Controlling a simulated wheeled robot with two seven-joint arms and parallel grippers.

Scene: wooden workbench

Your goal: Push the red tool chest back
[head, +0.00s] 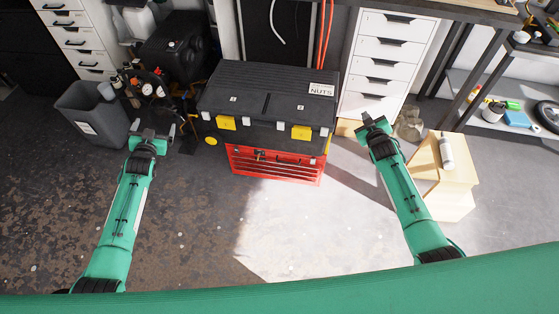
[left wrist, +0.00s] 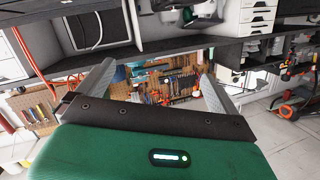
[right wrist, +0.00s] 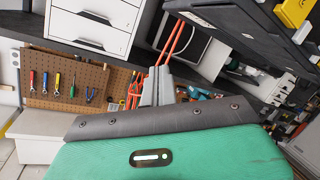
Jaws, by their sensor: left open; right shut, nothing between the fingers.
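The red tool chest (head: 275,166) stands on the floor in the middle of the head view, with a large black toolbox (head: 265,103) with yellow latches on top of it. The toolbox hides the top of the chest. My left gripper (head: 153,130) is open and empty, left of the chest and apart from it. Its spread fingers show in the left wrist view (left wrist: 153,82). My right gripper (head: 372,121) is shut and empty, to the right of the chest and toolbox and apart from them. Its closed fingers show in the right wrist view (right wrist: 157,87).
A grey bin (head: 92,112) stands at the left, near a black compressor (head: 172,50). White drawers (head: 385,62) stand behind at the right. A wooden stool (head: 440,185) with a spray can (head: 446,150) is right of my right arm. The floor (head: 285,225) before the chest is clear.

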